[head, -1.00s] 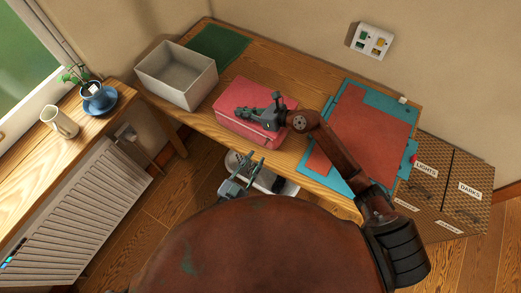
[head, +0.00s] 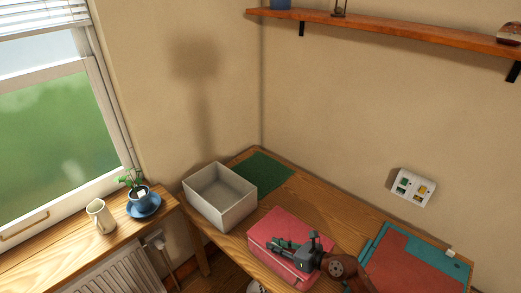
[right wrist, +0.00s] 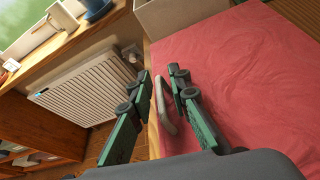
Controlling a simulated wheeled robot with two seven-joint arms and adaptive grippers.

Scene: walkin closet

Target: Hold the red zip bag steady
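The red zip bag (head: 278,224) is a boxy pinkish-red bag lying on the wooden table in the head view. Its broad top fills the right of the right wrist view (right wrist: 245,75). My right gripper (head: 282,244) is over the bag's near part in the head view. In the right wrist view its green fingers (right wrist: 162,82) are apart, one on each side of a pale grey loop handle (right wrist: 166,106) at the bag's edge. A gap shows between the left finger and the handle; contact on the right finger is unclear. My left gripper is out of view.
An open grey box (head: 222,202) stands left of the bag, by a green mat (head: 262,172). A teal-and-red board (head: 420,262) lies to the right. A jug (head: 100,216) and a blue plant pot (head: 142,200) stand on the sill shelf. A wall shelf (head: 400,27) hangs above.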

